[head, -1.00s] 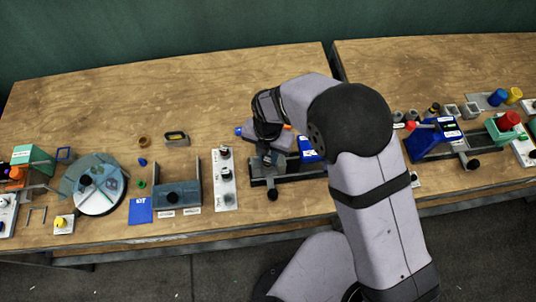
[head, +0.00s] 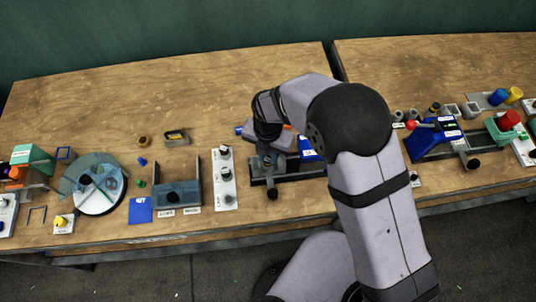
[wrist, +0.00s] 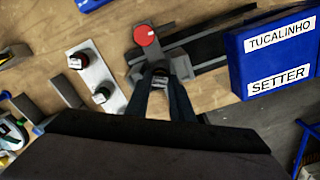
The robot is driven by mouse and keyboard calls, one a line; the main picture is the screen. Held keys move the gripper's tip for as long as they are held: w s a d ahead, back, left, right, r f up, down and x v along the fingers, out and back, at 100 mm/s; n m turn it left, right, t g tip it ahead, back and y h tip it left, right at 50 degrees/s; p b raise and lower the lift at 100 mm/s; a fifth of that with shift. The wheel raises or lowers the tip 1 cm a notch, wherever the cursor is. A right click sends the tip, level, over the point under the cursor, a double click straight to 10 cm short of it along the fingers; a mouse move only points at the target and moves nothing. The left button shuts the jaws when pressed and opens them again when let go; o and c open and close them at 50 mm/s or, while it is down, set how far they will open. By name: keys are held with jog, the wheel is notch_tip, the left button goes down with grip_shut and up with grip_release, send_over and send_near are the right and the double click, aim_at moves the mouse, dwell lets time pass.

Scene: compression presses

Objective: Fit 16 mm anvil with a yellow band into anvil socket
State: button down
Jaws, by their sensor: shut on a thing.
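My gripper (wrist: 164,95) points down over the near end of a dark press with a red knob (wrist: 146,36). Its fingers are shut on a small dark, round-topped piece (wrist: 160,74), seemingly an anvil with a pale mark. No yellow band can be made out on it. In the head view my gripper (head: 268,160) is at the left end of the same press (head: 292,172), partly hidden by my wrist. The anvil socket is hidden beneath the fingers and the piece, and I cannot tell whether the piece touches it.
A pale plate (head: 223,190) with dark-topped pieces stands left of the press. A blue box labelled TUCALINHO and SETTER (wrist: 278,62) is to the right in the wrist view. Further left are a frame (head: 178,193) and a round turntable (head: 98,207). Another blue press (head: 425,143) stands right.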

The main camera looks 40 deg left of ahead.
jog(key=shift+f, duration=0.25)
jog(key=shift+r, duration=0.45)
jog(key=shift+w+p, duration=0.15)
jog(key=shift+p, duration=0.2)
dwell(1.4)
jog(key=shift+f+b, duration=0.3)
jog(key=shift+f, duration=0.1)
jog(key=shift+r+p, duration=0.35)
jog(key=shift+r, duration=0.05)
dwell(0.3)
